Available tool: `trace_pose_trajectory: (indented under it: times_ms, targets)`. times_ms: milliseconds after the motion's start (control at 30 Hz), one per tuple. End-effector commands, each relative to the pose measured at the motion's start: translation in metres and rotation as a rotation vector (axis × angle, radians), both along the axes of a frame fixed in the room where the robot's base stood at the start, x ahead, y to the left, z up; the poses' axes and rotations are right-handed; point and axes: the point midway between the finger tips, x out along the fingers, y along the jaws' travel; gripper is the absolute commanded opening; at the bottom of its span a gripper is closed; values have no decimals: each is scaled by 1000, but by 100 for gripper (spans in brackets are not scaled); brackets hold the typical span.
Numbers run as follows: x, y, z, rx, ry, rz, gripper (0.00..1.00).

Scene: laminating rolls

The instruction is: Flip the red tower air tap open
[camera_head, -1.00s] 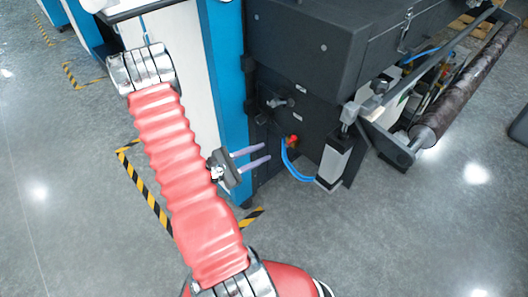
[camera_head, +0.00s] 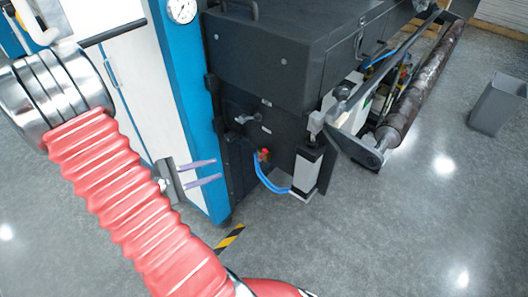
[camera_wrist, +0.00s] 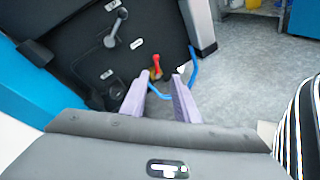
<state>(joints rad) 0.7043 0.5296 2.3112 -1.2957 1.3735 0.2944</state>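The red tower air tap (camera_head: 264,155) sits low on the dark machine side panel, with a blue hose below it. In the wrist view the red tap (camera_wrist: 156,66) shows as an upright red handle on a brassy body, beyond and between my fingertips. My gripper (camera_head: 218,169) is open, with two pale purple fingers apart and nothing between them. In the head view it is to the left of the tap, in front of the blue column. In the wrist view the gripper (camera_wrist: 163,80) points toward the panel, and I see no contact with the tap.
A grey lever handle (camera_head: 243,118) is above the tap on the panel. A blue hose (camera_head: 266,181) loops to a white and black cylinder (camera_head: 306,170) at the right. A dark roller (camera_head: 425,80) juts out further right. A grey bin (camera_head: 498,104) stands on open floor.

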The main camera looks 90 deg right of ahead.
Motion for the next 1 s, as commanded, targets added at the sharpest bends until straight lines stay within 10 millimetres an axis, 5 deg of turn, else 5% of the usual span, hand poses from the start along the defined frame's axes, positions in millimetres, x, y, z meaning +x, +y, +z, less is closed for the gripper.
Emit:
trace_pose_trajectory:
  times_ms: [1000]
  targets:
    - [122, 205, 84, 267, -858, -3, 28]
